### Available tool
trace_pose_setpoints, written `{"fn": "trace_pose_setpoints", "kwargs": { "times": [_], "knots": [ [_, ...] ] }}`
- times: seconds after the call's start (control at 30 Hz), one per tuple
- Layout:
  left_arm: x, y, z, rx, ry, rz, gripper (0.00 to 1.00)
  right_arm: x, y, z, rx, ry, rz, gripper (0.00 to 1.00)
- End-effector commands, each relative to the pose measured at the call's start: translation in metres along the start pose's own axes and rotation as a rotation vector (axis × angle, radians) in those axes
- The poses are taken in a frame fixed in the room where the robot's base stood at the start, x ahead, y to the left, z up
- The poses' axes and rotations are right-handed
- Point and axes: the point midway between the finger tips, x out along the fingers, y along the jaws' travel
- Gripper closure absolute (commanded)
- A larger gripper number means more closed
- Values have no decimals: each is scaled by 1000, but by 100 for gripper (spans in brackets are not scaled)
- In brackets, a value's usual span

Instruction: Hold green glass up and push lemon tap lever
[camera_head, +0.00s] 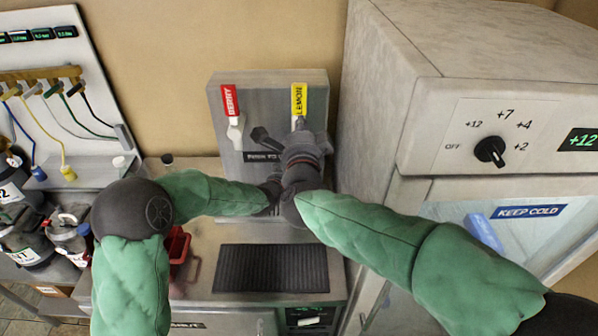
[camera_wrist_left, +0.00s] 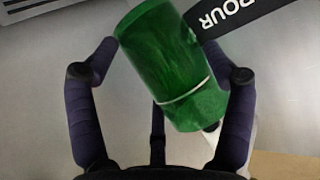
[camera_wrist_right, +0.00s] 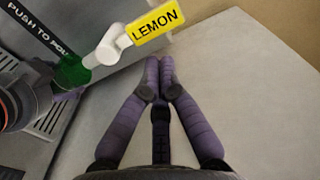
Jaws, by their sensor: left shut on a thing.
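The lemon tap has a yellow LEMON label (camera_head: 299,99), which also shows in the right wrist view (camera_wrist_right: 158,25), above its white tap body (camera_wrist_right: 107,46). The green glass (camera_wrist_left: 165,60) is held tilted in the left wrist view between the fingers of my left gripper (camera_wrist_left: 162,75). In the right wrist view the glass (camera_wrist_right: 71,72) is close by the white tap's lower end; contact cannot be told. In the head view my arms hide the glass. My right gripper (camera_wrist_right: 166,64) has its fingertips together, empty, beside the LEMON label; contact with the lever cannot be told.
A berry tap with a red label (camera_head: 230,100) is left of the lemon tap on the grey dispenser panel (camera_head: 262,82). A black ribbed mat (camera_head: 271,268) lies on the counter. A large cooler (camera_head: 408,130) stands close on the right. Buckets (camera_head: 25,245) stand left.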

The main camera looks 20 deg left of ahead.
Motion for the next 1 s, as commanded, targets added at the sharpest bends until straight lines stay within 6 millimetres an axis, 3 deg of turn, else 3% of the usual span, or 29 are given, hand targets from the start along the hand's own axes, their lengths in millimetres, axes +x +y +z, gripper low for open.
{"fn": "trace_pose_setpoints", "kwargs": {
  "times": [0.27, 0.7, 1.0],
  "knots": [
    [0, 0, -1, 0, 2, -1, 59, 10, -7, 2, 65, -1, -4, 100],
    [0, 0, -1, 0, 2, -1, 59, 58, -7, 1, 61, -1, -5, 100],
    [0, 0, -1, 0, 2, -1, 59, 70, -7, 2, 60, -1, -5, 100]
  ]
}}
